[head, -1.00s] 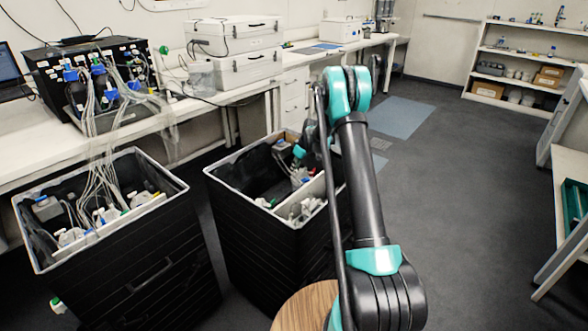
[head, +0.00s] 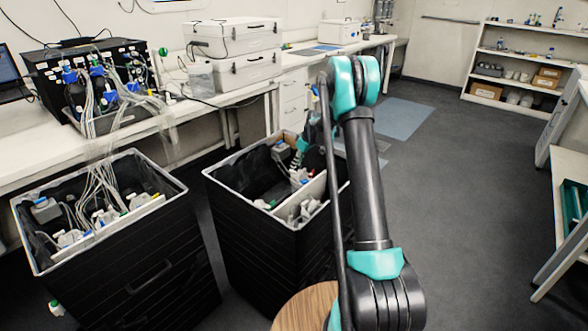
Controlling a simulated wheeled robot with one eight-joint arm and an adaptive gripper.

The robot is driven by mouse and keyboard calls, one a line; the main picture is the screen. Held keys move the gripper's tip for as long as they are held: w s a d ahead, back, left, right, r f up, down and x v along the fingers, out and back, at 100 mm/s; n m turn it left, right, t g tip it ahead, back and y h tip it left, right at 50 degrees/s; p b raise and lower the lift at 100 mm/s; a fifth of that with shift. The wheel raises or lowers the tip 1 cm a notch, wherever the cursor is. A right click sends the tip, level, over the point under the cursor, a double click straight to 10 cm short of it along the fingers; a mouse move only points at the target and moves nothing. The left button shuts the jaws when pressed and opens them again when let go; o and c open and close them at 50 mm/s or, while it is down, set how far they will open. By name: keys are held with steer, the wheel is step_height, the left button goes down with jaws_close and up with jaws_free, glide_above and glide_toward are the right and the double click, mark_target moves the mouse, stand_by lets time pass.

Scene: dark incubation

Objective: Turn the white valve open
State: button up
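No single white valve can be made out for certain. Small pale fittings (head: 306,209) with coloured parts sit in the right black bin (head: 262,240), along its front divider. My gripper (head: 298,162) appears to hang over the right bin, beside these pieces, with a teal band showing just above. It is small, dark and partly behind my arm, so its fingers and any contact are unclear.
The left black bin (head: 148,262) holds similar fittings with pale tubes running up to bottles on the bench (head: 200,112). White cases (head: 236,52) stand on the bench. A round wooden top (head: 305,308) is close in front. The dark floor (head: 450,200) at right is clear.

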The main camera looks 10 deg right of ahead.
steer(key=v, duration=0.7)
steer(key=shift+r, duration=0.1)
steer(key=s+d+r+m+h, duration=0.15)
steer(key=s+r, duration=0.25)
steer(key=s, duration=0.7)
steer(key=s+r+m, duration=0.3)
steer(key=s, duration=0.9)
steer(key=s+d+f+m+h, duration=0.1)
steer(key=s+f+m, duration=0.1)
steer(key=s, duration=1)
steer(key=s+d+f+m+t+h, duration=0.1)
steer(key=s+d+f+m, duration=0.1)
steer(key=s, duration=1.1)
steer(key=shift+s+f+m, duration=0.2)
steer(key=shift+f+m, duration=0.45)
